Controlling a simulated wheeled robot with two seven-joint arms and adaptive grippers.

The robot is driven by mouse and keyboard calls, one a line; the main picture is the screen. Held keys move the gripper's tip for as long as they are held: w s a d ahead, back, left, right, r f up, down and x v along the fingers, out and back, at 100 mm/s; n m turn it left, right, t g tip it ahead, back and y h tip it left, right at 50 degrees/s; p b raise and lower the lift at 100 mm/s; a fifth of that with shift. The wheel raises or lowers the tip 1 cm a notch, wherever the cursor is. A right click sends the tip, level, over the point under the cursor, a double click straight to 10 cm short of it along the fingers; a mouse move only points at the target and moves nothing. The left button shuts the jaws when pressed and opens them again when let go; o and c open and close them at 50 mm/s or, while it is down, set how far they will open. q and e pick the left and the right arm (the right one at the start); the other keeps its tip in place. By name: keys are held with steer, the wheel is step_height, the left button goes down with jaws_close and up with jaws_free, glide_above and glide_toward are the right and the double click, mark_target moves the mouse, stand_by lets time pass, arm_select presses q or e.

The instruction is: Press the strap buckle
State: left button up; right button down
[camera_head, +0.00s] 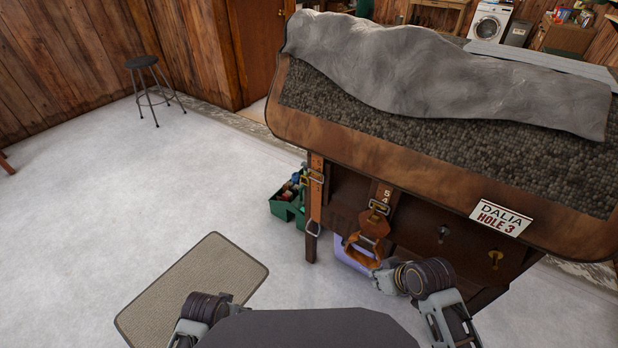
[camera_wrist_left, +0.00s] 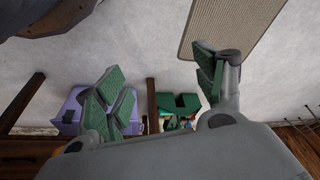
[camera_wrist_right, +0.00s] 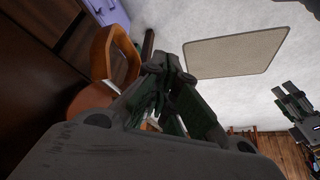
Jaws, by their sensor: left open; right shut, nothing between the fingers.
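A metal strap buckle (camera_head: 378,206) sits on a brown strap marked 54, hanging at the front of the wooden saddle stand. Another buckle (camera_head: 316,178) is on the strap further left. A tan leather loop (camera_head: 350,254) hangs below the first buckle; it also shows in the right wrist view (camera_wrist_right: 101,52). My right gripper (camera_wrist_right: 160,60) is shut and empty beside this loop; in the head view it is low, below the buckle. My left gripper (camera_wrist_left: 157,75) is open and empty over the floor; its fingers cannot be made out in the head view. Neither wrist view clearly shows a buckle.
The stand carries a brown saddle pad (camera_head: 350,122), a grey cover (camera_head: 430,70) and a DALIA sign (camera_head: 501,218). A green caddy (camera_head: 287,205) and a purple box (camera_head: 355,255) stand on the floor near it. A mat (camera_head: 195,290) lies left; a stool (camera_head: 142,63) is beyond open floor.

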arm_select(q)
steer(key=s+f, duration=0.3)
steer(key=f, duration=1)
steer(key=s+a+f+b, duration=0.1)
steer(key=s+f, duration=0.3)
steer(key=f, duration=1)
steer(key=shift+s+a+g, duration=0.2)
steer(key=shift+s+g, duration=0.1)
steer(key=shift+g, duration=0.1)
arm_select(e)
steer(key=w+a+r+n+t+y, duration=0.1)
steer(key=w+r+n+y, duration=0.2)
steer(key=r, duration=0.5)
steer(key=w+a+r+n+t+y, duration=0.1)
steer(key=w+r+n+t+y, duration=0.1)
steer(key=w+r, duration=0.3)
steer(key=w+a+r+n+t+y, duration=0.1)
steer(key=w+r+n+y, duration=0.2)
steer(key=r, duration=1)
steer(key=shift+w+a+r+n+t+y, duration=0.2)
steer(key=shift+w+a+n+t+y, duration=0.25)
steer(key=shift+y, duration=0.25)
